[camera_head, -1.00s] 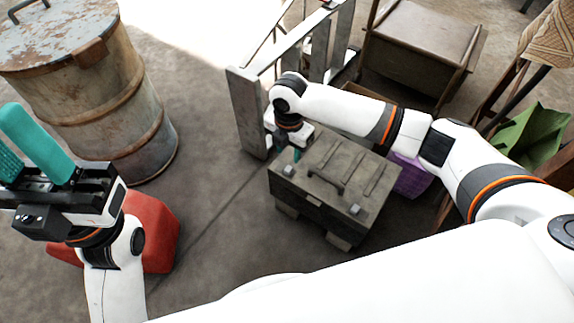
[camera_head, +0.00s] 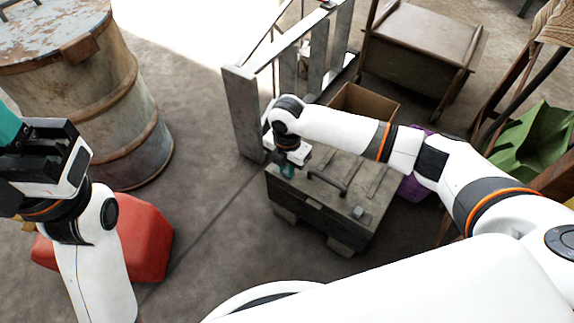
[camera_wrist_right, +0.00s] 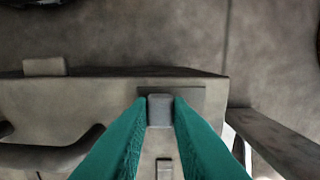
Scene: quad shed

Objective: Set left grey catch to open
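The grey chest (camera_head: 315,212) stands on the floor with a handle on its lid and a small grey catch near each front corner. The left grey catch (camera_wrist_right: 160,110) lies between my right gripper's teal fingertips (camera_wrist_right: 161,100) in the right wrist view, with no clear gap on either side. In the head view my right gripper (camera_head: 288,170) is at the chest's front left corner and hides most of this catch. The right catch (camera_head: 358,212) also shows in the right wrist view (camera_wrist_right: 44,66). My left gripper (camera_head: 12,135) is partly cut off at the left edge, away from the chest.
A grey gate-like frame (camera_head: 243,115) stands close behind the chest at left. A cardboard box (camera_head: 365,102) and a purple crate (camera_head: 415,187) are behind and right. A rusty barrel (camera_head: 100,110) and red container (camera_head: 145,235) stand left. Floor in front is clear.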

